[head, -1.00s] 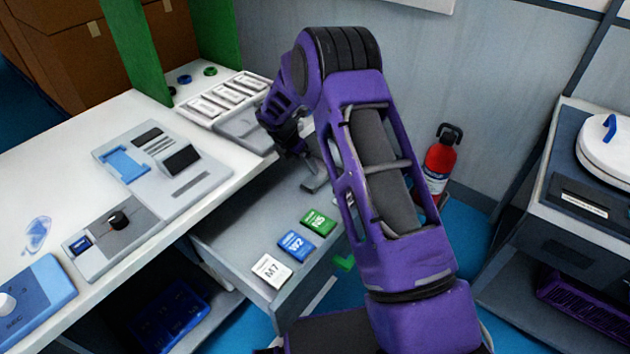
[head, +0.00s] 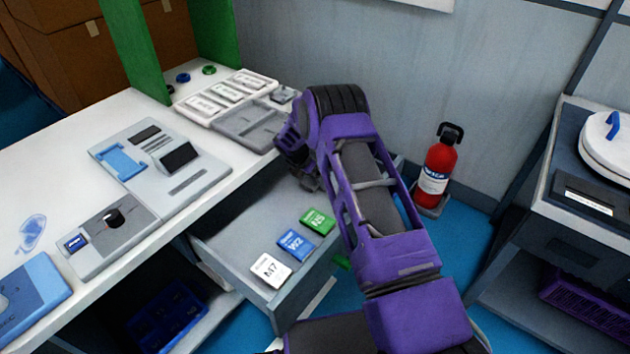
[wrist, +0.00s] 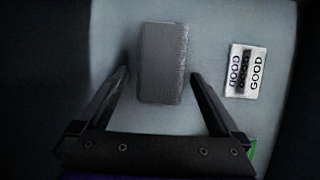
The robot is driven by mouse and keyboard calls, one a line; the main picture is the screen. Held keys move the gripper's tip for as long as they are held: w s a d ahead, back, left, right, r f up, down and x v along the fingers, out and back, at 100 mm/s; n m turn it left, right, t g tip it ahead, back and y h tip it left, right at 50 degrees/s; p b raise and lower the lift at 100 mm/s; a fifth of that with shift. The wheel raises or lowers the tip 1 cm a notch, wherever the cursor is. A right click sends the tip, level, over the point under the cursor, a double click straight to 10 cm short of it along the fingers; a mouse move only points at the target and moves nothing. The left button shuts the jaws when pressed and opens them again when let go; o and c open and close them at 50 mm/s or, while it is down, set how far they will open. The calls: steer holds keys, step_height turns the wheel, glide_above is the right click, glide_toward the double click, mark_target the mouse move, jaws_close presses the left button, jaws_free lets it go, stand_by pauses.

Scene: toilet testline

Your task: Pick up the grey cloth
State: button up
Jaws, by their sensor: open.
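The grey cloth (wrist: 162,63) shows in the wrist view as a dark grey rectangle lying flat on the light floor of the open drawer (head: 237,222). My gripper (wrist: 160,75) is open, with one finger on each side of the cloth's lower part. It looks apart from the cloth on both sides; how high it is above it I cannot tell. In the head view my arm hides the cloth, and my gripper (head: 308,183) reaches down into the back of the drawer.
A white card marked GOOD (wrist: 244,71) lies right of the cloth. Green (head: 318,221), blue (head: 296,245) and white (head: 270,270) cards lie near the drawer's front. The worktop (head: 60,160) overhangs the drawer's left side. A fire extinguisher (head: 437,175) stands by the wall.

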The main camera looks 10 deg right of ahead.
mark_target(311, 181)
steer(key=c, duration=1.4)
step_height(311, 181, up, 18)
steer(key=p, duration=0.2)
